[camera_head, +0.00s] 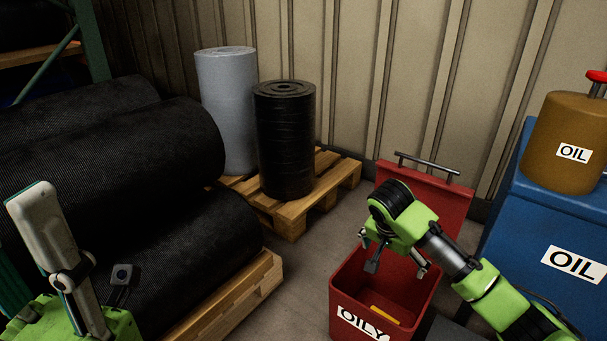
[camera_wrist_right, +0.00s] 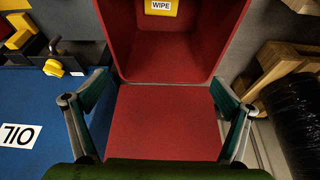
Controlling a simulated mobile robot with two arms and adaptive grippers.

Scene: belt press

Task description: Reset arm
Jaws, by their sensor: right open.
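My right gripper (camera_head: 397,262) hangs above the open red bin (camera_head: 347,297) marked OILY, with its fingers spread apart and nothing between them. In the right wrist view, the same gripper (camera_wrist_right: 160,112) has one finger at each side, with the red lid between them in the picture. A yellow piece (camera_head: 385,315) lies inside the bin; it shows in the wrist view as a yellow label reading WIPE (camera_wrist_right: 162,7).
A blue cabinet (camera_head: 552,225) marked OIL stands right of the bin, with a brown oil can (camera_head: 560,140) on top. Black rolls (camera_head: 130,150) fill the left. A pallet (camera_head: 325,185) with a grey roll (camera_head: 225,100) and a black roll (camera_head: 284,140) stands behind, by the wall.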

